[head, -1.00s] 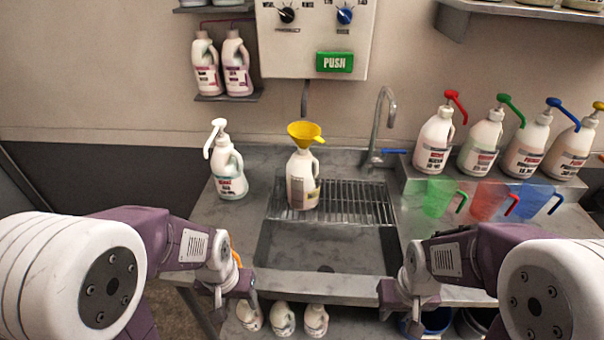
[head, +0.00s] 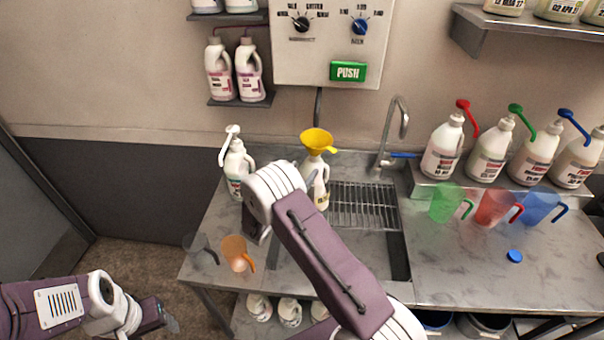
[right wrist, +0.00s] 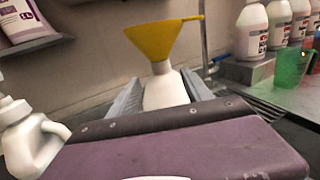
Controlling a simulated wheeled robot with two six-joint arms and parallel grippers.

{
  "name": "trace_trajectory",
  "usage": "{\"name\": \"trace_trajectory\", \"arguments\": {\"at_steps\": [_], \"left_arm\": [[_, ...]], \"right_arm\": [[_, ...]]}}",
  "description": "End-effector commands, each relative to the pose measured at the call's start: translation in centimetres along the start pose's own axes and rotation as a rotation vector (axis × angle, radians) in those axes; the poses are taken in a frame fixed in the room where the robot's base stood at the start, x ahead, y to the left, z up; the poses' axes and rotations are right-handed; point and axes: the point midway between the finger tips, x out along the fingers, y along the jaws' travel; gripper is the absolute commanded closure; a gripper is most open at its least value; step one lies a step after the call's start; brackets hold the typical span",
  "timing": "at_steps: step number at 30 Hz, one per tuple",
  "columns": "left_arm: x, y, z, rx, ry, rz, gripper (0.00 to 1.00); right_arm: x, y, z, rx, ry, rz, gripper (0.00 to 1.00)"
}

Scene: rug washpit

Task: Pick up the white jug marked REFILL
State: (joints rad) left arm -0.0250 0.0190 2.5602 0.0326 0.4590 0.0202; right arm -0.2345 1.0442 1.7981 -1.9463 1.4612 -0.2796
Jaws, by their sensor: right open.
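A white jug (head: 321,190) with a yellow funnel (head: 316,141) in its mouth stands upright by the drain rack, partly hidden by my right arm. Its label is too covered to read. My right gripper (head: 308,178) is at this jug. In the right wrist view the open grey fingers (right wrist: 158,95) lie on either side of the white jug (right wrist: 166,90), below the yellow funnel (right wrist: 165,38); I cannot tell whether they touch it. My left gripper (head: 158,314) is low at the left, away from the counter; its jaw opening is unclear.
A white pump bottle (head: 235,165) stands close left of my right wrist. An orange cup (head: 236,252) and a grey cup sit at the counter's left front. Green, red and blue jugs (head: 541,203) and several pump bottles stand right, beside a tap (head: 391,135).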

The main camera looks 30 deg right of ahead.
Motion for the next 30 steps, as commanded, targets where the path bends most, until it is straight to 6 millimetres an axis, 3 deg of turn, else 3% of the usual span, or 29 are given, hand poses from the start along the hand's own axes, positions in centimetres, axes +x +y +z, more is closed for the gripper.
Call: {"name": "trace_trajectory", "arguments": {"at_steps": [4, 10, 14, 18, 26, 30], "left_arm": [[-1.4, 0.0, -0.2, 0.000, 0.001, 0.000, 0.39], [-1.8, 0.0, -0.2, 0.000, 0.000, 0.000, 0.39], [-3.7, 0.1, -0.4, 0.000, 0.001, 0.000, 0.39], [-4.1, 0.1, -0.4, 0.000, 0.001, 0.000, 0.39], [-4.0, 0.1, -0.4, 0.000, 0.000, 0.000, 0.39], [-4.0, 0.1, -0.4, 0.000, 0.000, 0.000, 0.39]], "right_arm": [[2.3, -0.2, 0.4, 0.000, 0.002, -0.004, 0.43], [3.3, -0.2, 0.3, 0.000, 0.002, -0.003, 0.43], [5.7, -0.4, 0.7, 0.001, 0.003, -0.007, 0.43], [7.7, -0.4, 0.3, 0.002, 0.003, -0.004, 0.43], [8.1, -0.3, 0.1, 0.001, 0.003, -0.002, 0.43], [8.1, -0.3, 0.1, 0.001, 0.003, -0.002, 0.81]]}}
